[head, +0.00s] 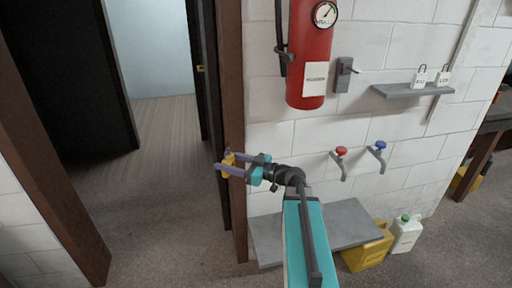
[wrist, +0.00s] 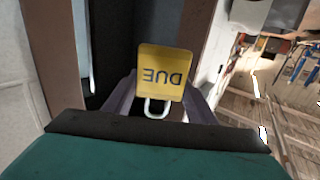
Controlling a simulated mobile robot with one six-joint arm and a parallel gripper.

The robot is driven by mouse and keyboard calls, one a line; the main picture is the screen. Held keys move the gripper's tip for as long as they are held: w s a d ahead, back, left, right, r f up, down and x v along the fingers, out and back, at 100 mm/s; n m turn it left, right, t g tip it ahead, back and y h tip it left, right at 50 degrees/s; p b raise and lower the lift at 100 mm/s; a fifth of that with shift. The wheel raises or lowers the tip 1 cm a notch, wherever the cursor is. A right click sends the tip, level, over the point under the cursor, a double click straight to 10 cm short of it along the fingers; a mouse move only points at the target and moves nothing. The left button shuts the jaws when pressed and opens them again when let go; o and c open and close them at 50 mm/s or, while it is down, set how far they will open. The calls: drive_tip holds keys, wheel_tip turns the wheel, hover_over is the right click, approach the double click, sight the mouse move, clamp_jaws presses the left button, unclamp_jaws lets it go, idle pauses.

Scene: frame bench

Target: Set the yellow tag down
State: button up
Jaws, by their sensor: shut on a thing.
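The yellow tag (wrist: 164,68) is a padlock-shaped piece with a pale shackle and the dark letters "DUE", upside down in the wrist view. My gripper (wrist: 158,92) is shut on it, with one finger on each side. In the head view the tag (head: 229,159) shows as a small yellow patch between the fingertips of my gripper (head: 232,164), in front of the brown door frame. It is held in the air, well above the floor. The fingers hide part of it in the head view.
A grey wall shelf (head: 412,91) at upper right holds two white padlock-shaped tags. A red extinguisher (head: 310,50), red tap (head: 341,152) and blue tap (head: 379,147) are on the wall. A low grey slab (head: 350,222) lies below, beside a yellow canister (head: 368,252) and a white jug (head: 406,235).

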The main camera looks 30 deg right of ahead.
drive_tip(key=s+a+f+n+g+y, duration=0.1)
drive_tip(key=a+f+g+y, duration=0.1)
drive_tip(key=a, duration=0.6)
drive_tip(key=s+a+f+n+g+y, duration=0.2)
drive_tip(key=a+f, duration=0.1)
drive_tip(key=a, duration=0.6)
drive_tip(key=shift+f+n, duration=0.2)
drive_tip(key=shift+n, duration=0.1)
drive_tip(key=shift+a, duration=0.1)
